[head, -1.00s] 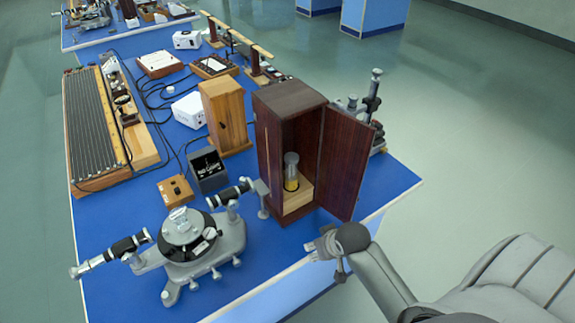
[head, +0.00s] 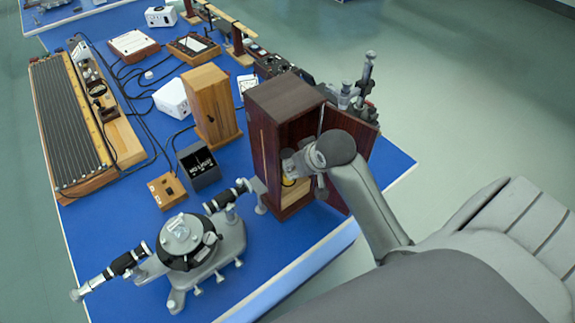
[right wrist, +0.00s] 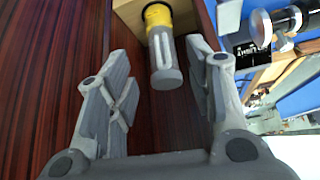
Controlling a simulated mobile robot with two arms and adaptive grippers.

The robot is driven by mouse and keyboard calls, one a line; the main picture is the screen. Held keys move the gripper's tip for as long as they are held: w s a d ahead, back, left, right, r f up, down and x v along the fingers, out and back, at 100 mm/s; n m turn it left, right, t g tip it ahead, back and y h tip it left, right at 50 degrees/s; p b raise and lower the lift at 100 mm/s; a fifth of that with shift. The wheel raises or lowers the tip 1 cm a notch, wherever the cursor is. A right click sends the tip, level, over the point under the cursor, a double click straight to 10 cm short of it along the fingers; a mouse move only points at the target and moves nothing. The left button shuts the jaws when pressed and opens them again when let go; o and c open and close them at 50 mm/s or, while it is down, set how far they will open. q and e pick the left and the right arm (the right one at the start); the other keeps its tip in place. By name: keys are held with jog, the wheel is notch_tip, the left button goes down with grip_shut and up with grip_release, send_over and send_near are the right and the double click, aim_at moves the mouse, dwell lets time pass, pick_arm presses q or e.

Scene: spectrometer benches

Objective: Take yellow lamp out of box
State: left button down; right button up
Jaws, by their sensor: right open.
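The yellow lamp (right wrist: 163,50) has a yellow collar and a grey glass bulb. It sits in a pale wooden block (right wrist: 127,10) inside the dark wooden box (head: 262,145), whose door (head: 364,136) stands open to the right. My right gripper (head: 292,163) is at the box opening. In the right wrist view the right gripper (right wrist: 157,62) is open, with the lamp's bulb between its fingers and visible gaps on both sides. In the head view the gripper hides most of the lamp; only a bit of yellow (head: 288,182) shows. My left gripper is not in view.
A spectrometer (head: 190,248) stands on the blue bench at the front left, its one tube close to the box. A lighter wooden cabinet (head: 211,108) and a black meter (head: 199,167) stand left of the box. A metal instrument (head: 362,85) stands behind the door.

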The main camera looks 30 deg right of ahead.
aim_at(289, 155)
jog(key=w, duration=0.3)
jog(key=w+p, duration=0.1)
jog(key=shift+w+d+r, duration=0.1)
jog(key=shift+w+d, duration=0.05)
jog(key=shift+d, duration=0.1)
jog(key=p+x, duration=0.1)
jog(key=x, duration=0.3)
jog(key=shift+w+f, duration=0.3)
jog(key=shift+f, duration=0.25)
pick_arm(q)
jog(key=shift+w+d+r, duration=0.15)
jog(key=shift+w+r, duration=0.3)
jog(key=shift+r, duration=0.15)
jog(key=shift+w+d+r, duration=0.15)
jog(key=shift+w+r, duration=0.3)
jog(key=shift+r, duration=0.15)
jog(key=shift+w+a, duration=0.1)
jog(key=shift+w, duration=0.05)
pick_arm(e)
grip_shut()
